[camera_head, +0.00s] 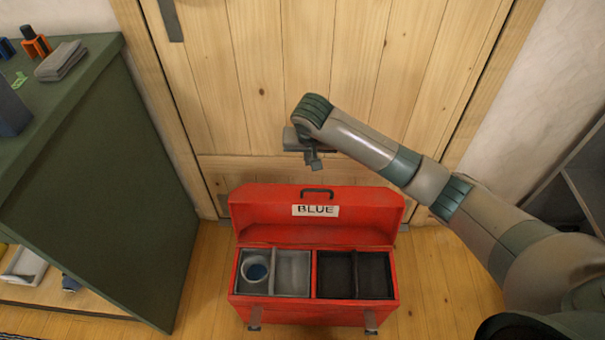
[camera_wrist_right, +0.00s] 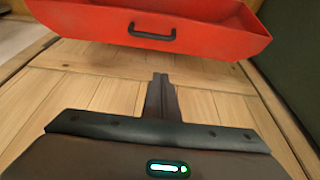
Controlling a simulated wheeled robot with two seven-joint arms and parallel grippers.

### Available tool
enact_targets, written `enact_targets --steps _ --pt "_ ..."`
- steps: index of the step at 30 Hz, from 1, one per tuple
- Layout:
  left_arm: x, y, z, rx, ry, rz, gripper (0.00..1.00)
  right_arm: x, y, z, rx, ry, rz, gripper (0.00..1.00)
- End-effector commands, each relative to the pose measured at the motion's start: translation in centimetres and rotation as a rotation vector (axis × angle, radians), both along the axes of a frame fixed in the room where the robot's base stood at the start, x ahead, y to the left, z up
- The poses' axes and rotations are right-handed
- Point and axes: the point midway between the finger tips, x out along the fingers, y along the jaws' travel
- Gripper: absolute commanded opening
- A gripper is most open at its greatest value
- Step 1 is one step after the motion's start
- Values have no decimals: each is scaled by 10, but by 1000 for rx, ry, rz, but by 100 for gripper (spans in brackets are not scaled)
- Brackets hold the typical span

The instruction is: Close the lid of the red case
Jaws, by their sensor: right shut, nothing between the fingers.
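The red case (camera_head: 308,313) stands on the wooden floor in front of a wooden door. Its lid (camera_head: 258,213) is raised, with a dark handle (camera_head: 317,192) and a white label reading BLUE (camera_head: 315,210). The lid and handle also show at the top of the right wrist view (camera_wrist_right: 152,34). My right gripper (camera_head: 314,166) is behind and above the lid's top edge, apart from it. Its fingers are shut and empty, as the right wrist view (camera_wrist_right: 160,78) shows. My left gripper is not in view.
A green cabinet (camera_head: 110,190) stands at left with small items on top. A grey shelf (camera_head: 585,180) is at right. Floor right of the case is clear.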

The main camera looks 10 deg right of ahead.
Motion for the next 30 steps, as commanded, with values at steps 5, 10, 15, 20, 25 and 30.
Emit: enact_targets --steps 5,10,15,20,25,30 --pt "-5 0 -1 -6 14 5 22 0 -4 1 -9 8 -11 0" --pt "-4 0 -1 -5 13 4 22 0 -3 1 -8 7 -10 0" --pt "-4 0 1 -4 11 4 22 1 -4 -3 -8 8 -10 0" --pt "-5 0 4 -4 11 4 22 5 -5 -15 -8 7 -9 0" --pt "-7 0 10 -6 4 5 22 12 -7 -37 -8 9 -9 0" --pt "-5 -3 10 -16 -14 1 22 21 -9 -62 -8 8 -10 0"
